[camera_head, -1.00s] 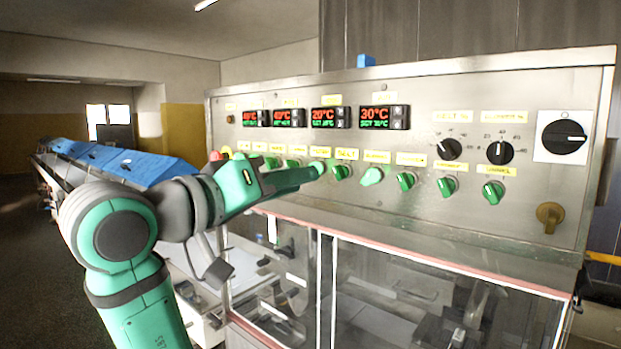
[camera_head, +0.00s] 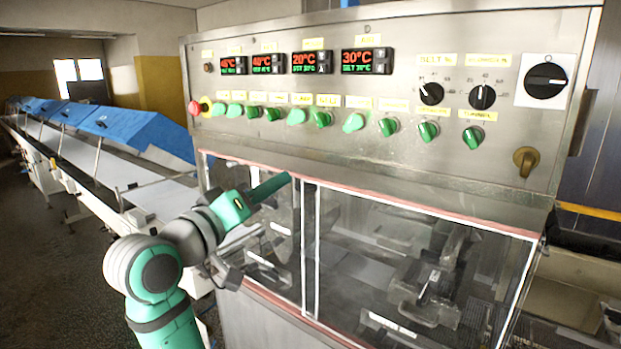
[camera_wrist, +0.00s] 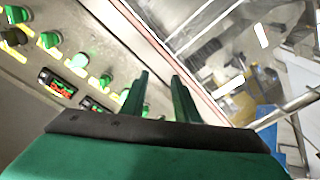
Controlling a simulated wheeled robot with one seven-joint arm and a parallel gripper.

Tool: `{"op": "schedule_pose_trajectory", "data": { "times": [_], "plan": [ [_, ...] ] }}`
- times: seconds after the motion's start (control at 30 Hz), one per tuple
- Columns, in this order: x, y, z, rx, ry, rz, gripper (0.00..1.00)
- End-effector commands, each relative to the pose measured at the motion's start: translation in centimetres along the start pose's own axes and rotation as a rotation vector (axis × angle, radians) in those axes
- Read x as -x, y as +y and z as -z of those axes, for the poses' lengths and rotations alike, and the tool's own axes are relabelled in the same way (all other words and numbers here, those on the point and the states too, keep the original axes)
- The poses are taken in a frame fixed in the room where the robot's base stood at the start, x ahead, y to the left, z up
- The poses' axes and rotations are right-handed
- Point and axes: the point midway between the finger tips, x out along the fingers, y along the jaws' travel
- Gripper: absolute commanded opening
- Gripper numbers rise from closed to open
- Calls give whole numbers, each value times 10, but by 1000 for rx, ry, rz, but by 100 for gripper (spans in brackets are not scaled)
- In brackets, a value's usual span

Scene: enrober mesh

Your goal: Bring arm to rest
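My gripper (camera_head: 284,181) is in front of the machine's clear doors, below the row of green knobs. In the head view its fingers point right and slightly up, and their gap is hidden from the side. In the wrist view my gripper (camera_wrist: 160,85) shows two green fingers standing apart with nothing between them. The control panel (camera_head: 400,70) of the machine carries several green knobs (camera_head: 353,122), red and green displays (camera_head: 366,61) and black dials (camera_head: 482,96). I cannot tell the exact gap between the fingers and the doors.
A red emergency button (camera_head: 194,107) sits at the panel's left end. The clear doors (camera_head: 360,230) have white-edged frames. A conveyor (camera_head: 110,165) with blue covers (camera_head: 145,125) runs off to the left. The floor (camera_head: 60,270) at the lower left is open.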

Motion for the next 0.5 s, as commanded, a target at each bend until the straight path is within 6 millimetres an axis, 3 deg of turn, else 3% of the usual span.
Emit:
{"op": "schedule_pose_trajectory", "data": {
  "times": [0.1,0.5],
  "plan": [
    [-10,-40,-35,40,28,33,28],
    [-10,-143,-155,98,121,168,28]
  ]
}}
